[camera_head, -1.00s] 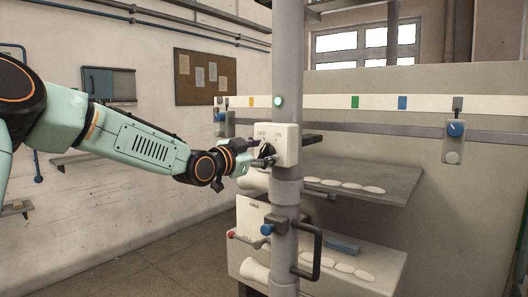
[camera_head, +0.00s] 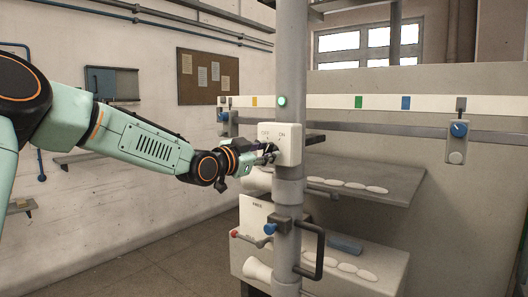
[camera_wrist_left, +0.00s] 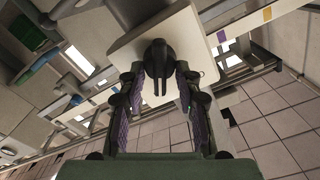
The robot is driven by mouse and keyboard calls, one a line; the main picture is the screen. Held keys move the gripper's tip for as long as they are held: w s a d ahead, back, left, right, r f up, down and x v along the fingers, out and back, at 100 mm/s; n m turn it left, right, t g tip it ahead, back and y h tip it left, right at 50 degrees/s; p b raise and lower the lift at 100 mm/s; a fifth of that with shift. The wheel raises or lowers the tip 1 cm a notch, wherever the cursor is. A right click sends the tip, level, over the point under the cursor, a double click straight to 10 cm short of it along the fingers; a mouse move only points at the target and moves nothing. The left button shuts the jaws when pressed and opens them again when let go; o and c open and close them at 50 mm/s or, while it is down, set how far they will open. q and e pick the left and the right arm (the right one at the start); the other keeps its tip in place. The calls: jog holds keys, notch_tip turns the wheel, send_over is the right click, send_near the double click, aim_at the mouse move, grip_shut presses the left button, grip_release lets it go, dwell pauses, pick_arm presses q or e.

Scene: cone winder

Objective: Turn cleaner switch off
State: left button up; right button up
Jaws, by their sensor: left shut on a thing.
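The cleaner switch is a white box (camera_head: 290,139) on the grey post, with OFF and ON marked on its face and a dark knob. A green lamp (camera_head: 281,101) glows above it. My left gripper (camera_head: 269,153) is at the lower front of the box. In the left wrist view the black knob (camera_wrist_left: 158,58) stands between the two fingertips of my left gripper (camera_wrist_left: 159,78), which is shut on it. The fingers hide much of the knob in the head view, so its exact setting is hard to read. My right gripper is not in view.
Below the box, the post (camera_head: 288,205) carries a black handle (camera_head: 320,252) and a blue knob (camera_head: 269,229). Grey shelves (camera_head: 370,180) with white oval pieces stand behind it. Another switch unit (camera_head: 457,142) hangs at the right. Open floor lies at the lower left.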

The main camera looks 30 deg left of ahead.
pick_arm(q)
jog(key=shift+r, duration=0.25)
jog(key=shift+a+r+n+p, duration=0.15)
jog(key=shift+n+p, duration=0.5)
jog(key=shift+n, duration=1.25)
jog(key=shift+a+n+p, duration=0.15)
jog(key=shift+n+p, duration=0.5)
jog(key=shift+n, duration=1.25)
jog(key=shift+a+r+n+p, duration=0.15)
jog(key=shift+n+p, duration=0.5)
jog(key=shift+n, duration=1.25)
jog(key=shift+f, duration=0.15)
